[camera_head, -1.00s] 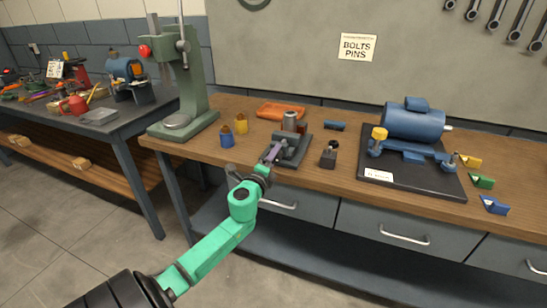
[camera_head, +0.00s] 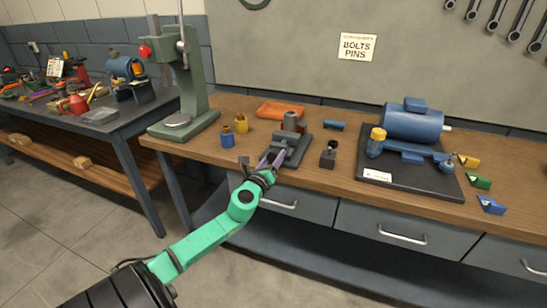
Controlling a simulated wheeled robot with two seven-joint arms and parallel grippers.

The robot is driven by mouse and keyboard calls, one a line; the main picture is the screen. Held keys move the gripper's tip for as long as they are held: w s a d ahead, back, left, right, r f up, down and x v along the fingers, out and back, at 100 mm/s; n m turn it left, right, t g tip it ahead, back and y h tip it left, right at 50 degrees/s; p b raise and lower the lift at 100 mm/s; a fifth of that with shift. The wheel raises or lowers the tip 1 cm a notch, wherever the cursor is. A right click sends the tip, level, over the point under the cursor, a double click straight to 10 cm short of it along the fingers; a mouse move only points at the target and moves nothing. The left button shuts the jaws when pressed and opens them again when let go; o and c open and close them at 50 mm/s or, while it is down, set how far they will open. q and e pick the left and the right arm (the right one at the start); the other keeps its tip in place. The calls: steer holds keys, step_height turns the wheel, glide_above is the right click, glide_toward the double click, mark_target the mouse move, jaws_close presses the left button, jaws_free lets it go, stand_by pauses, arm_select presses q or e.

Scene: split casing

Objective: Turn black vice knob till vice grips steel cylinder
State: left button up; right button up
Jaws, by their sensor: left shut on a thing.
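The dark grey vice (camera_head: 296,150) lies on the wooden bench left of its middle. The steel cylinder (camera_head: 290,120) stands upright at the vice's far end; I cannot tell whether the jaws touch it. My left gripper (camera_head: 271,160) is at the vice's near left end, where the knob would be. Its fingers are shut on the black knob, which they mostly hide. My green left arm comes in from below. My right gripper is not in view.
A green press (camera_head: 190,85) stands to the left. Blue and yellow cups (camera_head: 227,139) sit left of the vice, an orange tray (camera_head: 280,110) behind it. A small dark block (camera_head: 328,156) and a blue motor on a black plate (camera_head: 412,180) are to the right.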

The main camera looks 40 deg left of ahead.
arm_select(q)
steer(key=shift+m, duration=0.3)
steer(key=o, duration=1.4)
steer(key=shift+c, duration=0.2)
steer(key=shift+s, duration=0.1)
steer(key=b+v, duration=0.1)
steer(key=v, duration=1.3)
steer(key=shift+s+d, duration=0.2)
